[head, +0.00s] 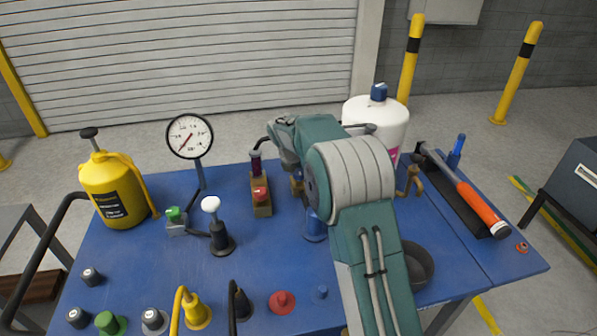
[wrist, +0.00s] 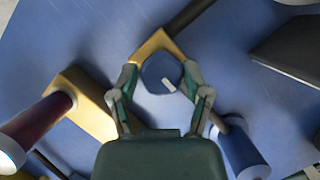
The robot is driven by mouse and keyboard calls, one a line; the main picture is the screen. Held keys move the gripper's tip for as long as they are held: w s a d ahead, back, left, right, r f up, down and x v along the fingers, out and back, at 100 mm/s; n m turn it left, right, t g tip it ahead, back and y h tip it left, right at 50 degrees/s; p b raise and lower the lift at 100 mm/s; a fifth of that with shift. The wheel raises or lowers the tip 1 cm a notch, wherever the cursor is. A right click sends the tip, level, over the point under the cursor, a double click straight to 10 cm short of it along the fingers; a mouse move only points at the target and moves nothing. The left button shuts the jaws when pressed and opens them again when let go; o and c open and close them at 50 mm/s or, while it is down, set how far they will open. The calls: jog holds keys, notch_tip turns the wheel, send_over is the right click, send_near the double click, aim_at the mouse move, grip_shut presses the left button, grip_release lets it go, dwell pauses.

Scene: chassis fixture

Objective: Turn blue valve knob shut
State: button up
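The blue valve knob (wrist: 158,70) is round with a short white mark on its face, seen in the wrist view. It sits on a brass-coloured valve body (wrist: 152,46) joined to a dark pipe. My gripper (wrist: 167,82) is open, with one finger to the left and one to the right of the knob. Gaps show between the fingers and the knob; contact is not evident.
A block with a dark red handle (wrist: 40,118) stands left of the gripper; a blue cylinder (wrist: 243,150) stands at its right.

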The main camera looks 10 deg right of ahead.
jog(key=c, duration=0.3)
jog(key=m+h, duration=0.1)
jog(key=m, duration=0.2)
jog(key=shift+f+g, duration=0.1)
jog(key=shift+g, duration=0.2)
jog(key=m+g, duration=0.1)
jog(key=m, duration=0.3)
jog(key=shift+w+m+g, duration=0.1)
jog(key=shift+m+g, duration=0.2)
jog(key=shift+g, duration=0.1)
jog(key=m+g, duration=0.1)
jog(key=m, duration=0.1)
jog(key=m+g, duration=0.1)
jog(key=m, duration=0.2)
jog(key=shift+w, duration=0.1)
jog(key=m, duration=0.2)
jog(key=m+g, duration=0.1)
jog(key=m, duration=0.2)
jog(key=shift+g, duration=0.3)
